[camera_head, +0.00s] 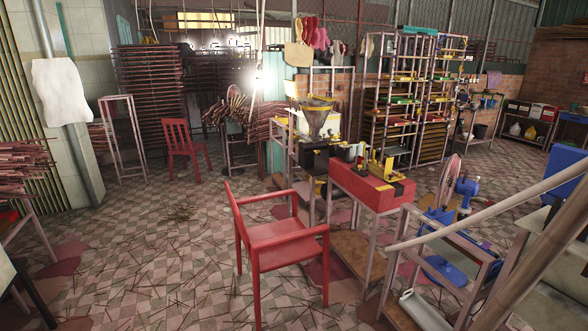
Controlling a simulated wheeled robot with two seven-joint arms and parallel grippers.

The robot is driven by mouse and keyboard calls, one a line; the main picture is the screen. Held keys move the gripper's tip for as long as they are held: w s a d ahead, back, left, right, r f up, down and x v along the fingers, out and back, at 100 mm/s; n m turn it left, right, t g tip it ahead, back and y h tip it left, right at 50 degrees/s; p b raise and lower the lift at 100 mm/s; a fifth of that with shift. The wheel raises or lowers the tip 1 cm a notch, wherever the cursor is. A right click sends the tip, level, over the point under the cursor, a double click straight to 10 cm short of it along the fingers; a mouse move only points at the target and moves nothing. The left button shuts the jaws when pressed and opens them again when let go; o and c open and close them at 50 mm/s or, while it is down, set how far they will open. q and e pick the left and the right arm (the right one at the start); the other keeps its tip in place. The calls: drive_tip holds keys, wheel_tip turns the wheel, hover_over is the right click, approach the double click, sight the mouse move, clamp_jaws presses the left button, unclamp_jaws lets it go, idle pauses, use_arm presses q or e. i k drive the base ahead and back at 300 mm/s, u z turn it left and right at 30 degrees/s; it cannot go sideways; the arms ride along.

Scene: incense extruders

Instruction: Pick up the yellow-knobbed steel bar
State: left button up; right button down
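I cannot clearly pick out a yellow-knobbed steel bar in the head view. Small yellow parts (382,167) show on top of the red box-like bench (362,184) right of centre, but they are too small to tell whether a bar is among them. Beside the bench, to its left, stands a machine with a grey metal hopper (315,121). Neither of my grippers shows in this view.
A red armchair (283,236) stands in front of the bench. A blue fan (456,190) and metal frames with slanting rails (545,190) crowd the right. Another red chair (180,142) stands farther back. Tiled floor (150,250) at the left front is open, with scattered sticks.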

sight(358, 170)
drive_tip(key=i, duration=2.7)
drive_tip(key=z, duration=1.75)
